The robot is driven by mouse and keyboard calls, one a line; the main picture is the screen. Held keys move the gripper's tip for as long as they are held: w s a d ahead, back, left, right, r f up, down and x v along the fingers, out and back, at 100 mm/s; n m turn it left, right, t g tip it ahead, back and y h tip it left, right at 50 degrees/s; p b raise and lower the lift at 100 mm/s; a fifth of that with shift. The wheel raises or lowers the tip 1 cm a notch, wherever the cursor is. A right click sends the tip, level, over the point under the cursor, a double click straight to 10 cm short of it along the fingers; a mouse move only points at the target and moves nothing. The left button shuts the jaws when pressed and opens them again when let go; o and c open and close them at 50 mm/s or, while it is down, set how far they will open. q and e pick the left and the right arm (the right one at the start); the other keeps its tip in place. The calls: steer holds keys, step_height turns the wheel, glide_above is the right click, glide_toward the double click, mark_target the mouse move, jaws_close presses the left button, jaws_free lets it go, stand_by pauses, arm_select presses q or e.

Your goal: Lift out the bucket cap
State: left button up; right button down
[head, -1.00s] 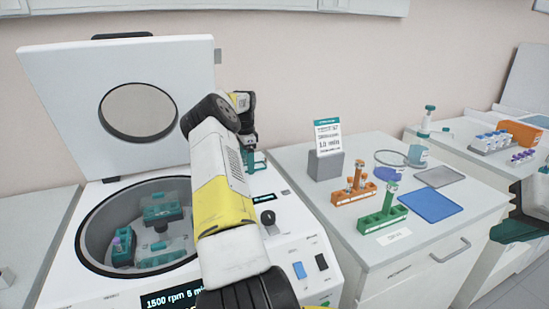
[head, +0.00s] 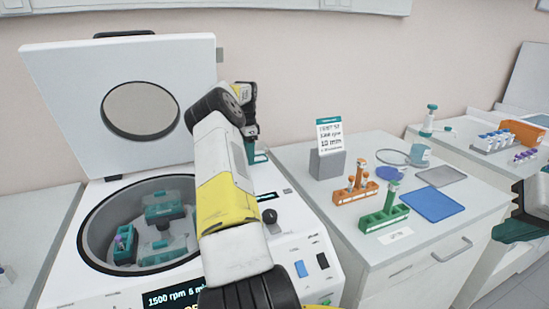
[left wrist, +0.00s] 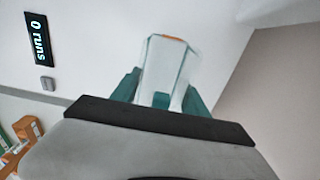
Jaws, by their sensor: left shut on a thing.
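My left gripper (head: 258,156) is shut beyond the centrifuge bowl, over the right back of the machine's top. In the left wrist view, a clear, box-like cap (left wrist: 163,68) with an orange-brown edge sits between its teal fingers (left wrist: 125,88). In the head view my arm mostly hides this cap. The open centrifuge bowl (head: 88,240) holds several teal buckets. The left bucket (head: 124,247) has a purple-topped tube in it. My right gripper (head: 515,228) is partly in view at the right edge, and its jaws cannot be judged.
The raised centrifuge lid (head: 65,100) stands behind the bowl. On the right counter are an orange rack (head: 352,195), a green rack (head: 385,219), a blue mat (head: 433,205), a grey tray (head: 441,176) and a card stand (head: 327,166). The counter's front edge strip is clear.

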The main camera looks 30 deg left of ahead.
arm_select(q)
steer(key=shift+s+r, duration=0.15)
steer(key=shift+r, duration=0.35)
steer(key=shift+s+d, duration=0.25)
steer(key=shift+s, duration=0.05)
steer(key=s+d, duration=0.3)
steer(key=s, duration=0.1)
steer(key=s+d+r, duration=0.1)
steer(key=s+d, duration=0.2)
steer(key=s, duration=0.1)
steer(key=s+d, duration=0.3)
steer(key=s, duration=0.1)
steer(key=shift+r, duration=0.15)
steer(key=shift+r, duration=2.5)
